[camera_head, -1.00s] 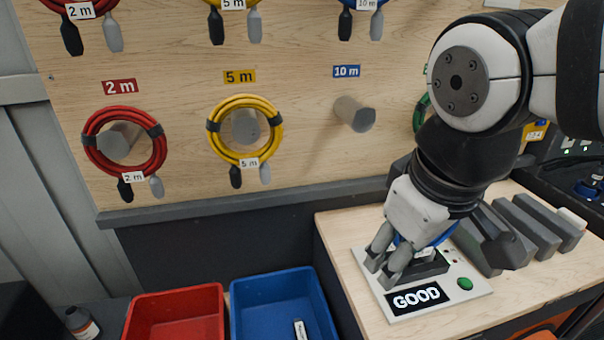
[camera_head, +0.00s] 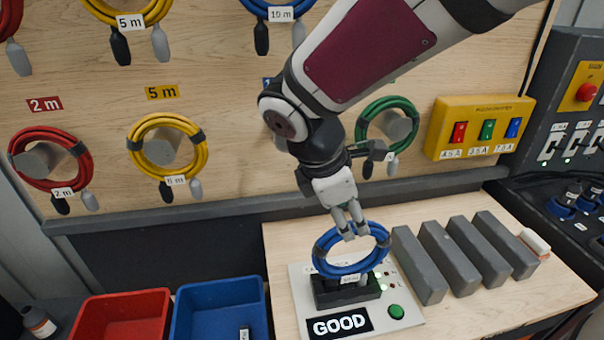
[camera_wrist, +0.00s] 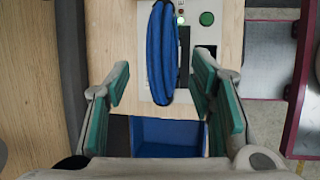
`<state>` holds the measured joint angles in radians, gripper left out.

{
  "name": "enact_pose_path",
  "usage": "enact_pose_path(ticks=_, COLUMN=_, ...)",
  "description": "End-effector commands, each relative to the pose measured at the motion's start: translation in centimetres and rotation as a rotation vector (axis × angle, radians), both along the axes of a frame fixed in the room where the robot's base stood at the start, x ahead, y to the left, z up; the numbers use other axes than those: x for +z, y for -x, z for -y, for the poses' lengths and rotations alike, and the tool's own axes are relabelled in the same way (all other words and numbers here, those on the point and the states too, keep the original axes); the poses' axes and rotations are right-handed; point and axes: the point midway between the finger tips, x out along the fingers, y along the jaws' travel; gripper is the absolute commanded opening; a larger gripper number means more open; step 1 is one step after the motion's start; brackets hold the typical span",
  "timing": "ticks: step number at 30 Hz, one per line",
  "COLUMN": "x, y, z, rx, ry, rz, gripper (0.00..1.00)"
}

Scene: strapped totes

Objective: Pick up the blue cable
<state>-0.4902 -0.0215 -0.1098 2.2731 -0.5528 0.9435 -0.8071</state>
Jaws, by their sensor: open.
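The blue cable (camera_head: 325,263) is a coiled ring at the black cradle (camera_head: 345,291) of the tester, which shows "GOOD" (camera_head: 340,324). The ring looks tilted in the head view, and its plugs hang down at the cradle. My gripper (camera_head: 350,232) points down at the ring's upper part, its fingertips at or just over the far rim. In the wrist view the jaws (camera_wrist: 162,95) are apart and the blue coil (camera_wrist: 161,50) shows edge-on between and beyond them. Whether a finger touches the cable I cannot tell.
Several grey blocks (camera_head: 450,255) stand right of the tester. A red bin (camera_head: 122,302) and blue bin (camera_head: 215,292) are at the lower left. The board behind carries red, yellow and green (camera_head: 365,120) coils on pegs. A yellow breaker box (camera_head: 483,128) is at the right.

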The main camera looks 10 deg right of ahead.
Motion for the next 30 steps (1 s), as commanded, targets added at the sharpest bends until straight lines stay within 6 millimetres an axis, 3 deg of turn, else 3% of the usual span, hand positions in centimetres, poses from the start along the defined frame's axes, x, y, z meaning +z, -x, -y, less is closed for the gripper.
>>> enact_pose_path(ticks=10, x=-2.7, y=-0.5, z=1.1, rx=-0.002, ry=0.001, rz=-0.002, gripper=0.49)
enact_pose_path(ticks=18, x=-6.1, y=-1.3, z=2.4, rx=-0.002, ry=0.0, rz=-0.001, gripper=0.49)
enact_pose_path(ticks=28, x=-6.7, y=-1.5, z=2.6, rx=-0.001, ry=-0.002, rz=0.002, gripper=0.49)
enact_pose_path(ticks=30, x=-6.7, y=-1.5, z=2.6, rx=-0.001, ry=-0.002, rz=0.002, gripper=0.34)
